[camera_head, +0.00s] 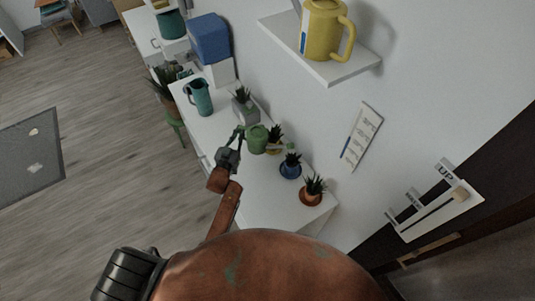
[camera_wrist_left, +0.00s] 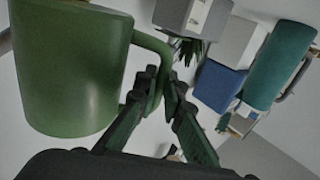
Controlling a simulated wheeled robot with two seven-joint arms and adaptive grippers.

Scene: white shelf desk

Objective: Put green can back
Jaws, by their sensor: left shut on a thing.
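The green can (camera_head: 257,139) is a small watering can with a spout pointing right in the head view. It is over the white desk, near the potted plants. My left gripper (camera_head: 236,138) is at its handle side. In the left wrist view the can's body (camera_wrist_left: 70,68) fills the upper left. Its handle loop (camera_wrist_left: 160,52) runs down between the fingers of my left gripper (camera_wrist_left: 160,88), which is shut on it. I cannot tell whether the can's base touches the desk. My right gripper is not in view.
The white desk (camera_head: 252,193) holds a plant in a blue pot (camera_head: 291,170), one in a terracotta pot (camera_head: 311,197), a grey-potted plant (camera_head: 243,109) and a teal pitcher (camera_head: 203,98). A blue box (camera_head: 208,40) stands farther back. A wall shelf (camera_head: 340,68) bears a yellow watering can (camera_head: 320,30).

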